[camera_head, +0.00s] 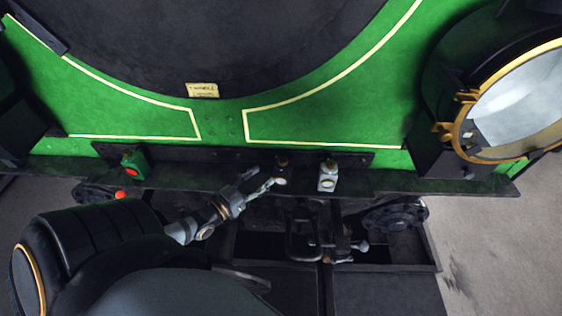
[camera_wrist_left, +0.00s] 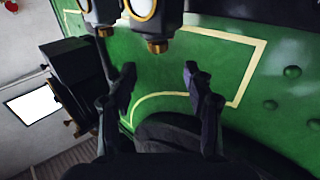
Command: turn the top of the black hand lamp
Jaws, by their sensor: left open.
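The black hand lamp (camera_head: 283,161) stands on the dark shelf below the green tram front, in the middle of the head view. It is small there, and its lower part is hidden by my left gripper (camera_head: 266,186). In the left wrist view, which is turned about upside down, what looks like the black lamp (camera_wrist_left: 145,14) hangs in at the top edge with its brass top (camera_wrist_left: 157,46) pointing down. My left gripper (camera_wrist_left: 160,68) is open, with nothing between its fingers. The brass top lies just beyond the fingertips, apart from them. My right gripper is in neither view.
A pale hand lamp (camera_head: 328,177) stands close on the right of the black one. A green lamp with a red lens (camera_head: 134,164) stands to the left. A big brass-rimmed headlamp (camera_head: 520,105) juts out at the right. Coupling gear (camera_head: 303,243) hangs below the shelf.

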